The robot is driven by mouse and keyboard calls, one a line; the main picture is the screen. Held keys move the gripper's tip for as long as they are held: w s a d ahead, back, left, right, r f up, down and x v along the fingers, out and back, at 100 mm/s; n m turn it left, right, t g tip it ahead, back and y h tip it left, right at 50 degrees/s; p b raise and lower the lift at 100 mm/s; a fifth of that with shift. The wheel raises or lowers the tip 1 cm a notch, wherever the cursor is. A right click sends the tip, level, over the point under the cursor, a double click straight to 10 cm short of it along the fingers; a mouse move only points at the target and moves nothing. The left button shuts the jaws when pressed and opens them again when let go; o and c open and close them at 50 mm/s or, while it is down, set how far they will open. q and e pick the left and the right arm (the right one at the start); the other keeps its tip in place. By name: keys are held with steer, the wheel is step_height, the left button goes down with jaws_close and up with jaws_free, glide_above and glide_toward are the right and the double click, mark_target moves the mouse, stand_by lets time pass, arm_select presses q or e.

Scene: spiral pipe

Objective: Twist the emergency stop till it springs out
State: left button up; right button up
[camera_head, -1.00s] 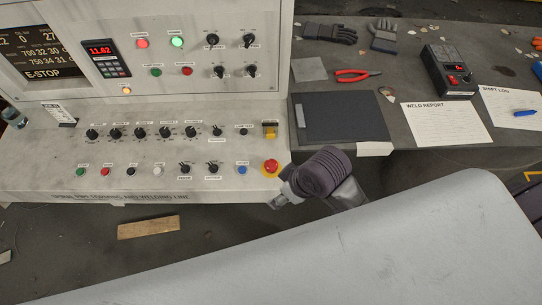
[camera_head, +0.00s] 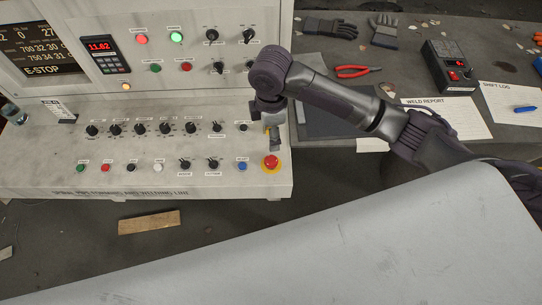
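The emergency stop (camera_head: 270,162) is a red mushroom button on a yellow base at the right front corner of the console. My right arm comes in from the right, and my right gripper (camera_head: 274,144) hangs just behind the button in the picture, pointing down. The red cap shows in full, and no finger is seen around it. The gripper is small and partly hidden by its own wrist, so its opening cannot be told. My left gripper is not in view. The console screen (camera_head: 28,45) reads E-STOP.
Knobs and coloured buttons line the console desk (camera_head: 60,170). A yellow part (camera_head: 266,130) is mostly hidden behind my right gripper. The side table holds a dark clipboard (camera_head: 318,124), red pliers (camera_head: 358,71), gloves (camera_head: 331,27) and a black box (camera_head: 447,67). A large grey surface fills the foreground.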

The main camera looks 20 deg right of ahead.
mark_target(271, 160)
step_height(271, 160, down, 14)
steer(key=p, duration=0.3)
steer(key=shift+r, duration=0.25)
steer(key=c, duration=1.1)
steer(key=shift+c, duration=0.2)
